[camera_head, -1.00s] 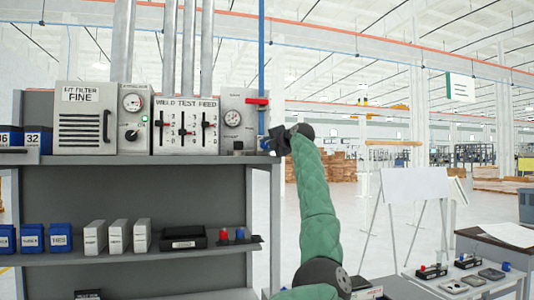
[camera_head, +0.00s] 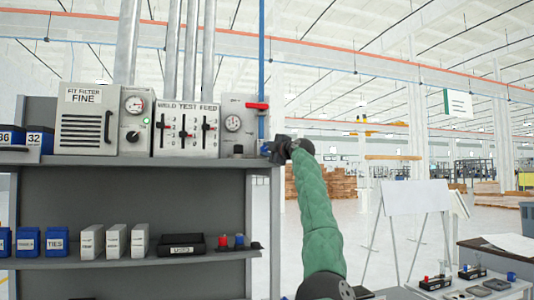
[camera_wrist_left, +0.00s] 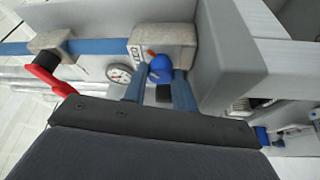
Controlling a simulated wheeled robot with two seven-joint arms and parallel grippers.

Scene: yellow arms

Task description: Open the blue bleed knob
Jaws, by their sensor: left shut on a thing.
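The blue bleed knob (camera_wrist_left: 160,70), with an orange mark on top, shows in the left wrist view by a pale valve block (camera_wrist_left: 178,38) on the blue pipe (camera_wrist_left: 95,46). My left gripper (camera_wrist_left: 160,92) has its two blue-grey fingers on either side of the knob and is shut on it. In the head view my left gripper (camera_head: 272,150) is at the right end of the shelf top, below the red lever (camera_head: 257,106); the knob is mostly hidden there. The lever also shows in the left wrist view (camera_wrist_left: 48,78). My right gripper is not in view.
A gauge panel (camera_head: 234,140), a weld test feed panel (camera_head: 186,142) and a filter box (camera_head: 86,120) stand left along the grey shelf top (camera_head: 150,160). Small boxes and bins (camera_head: 115,242) sit on the lower shelf. A white board (camera_head: 415,197) stands right.

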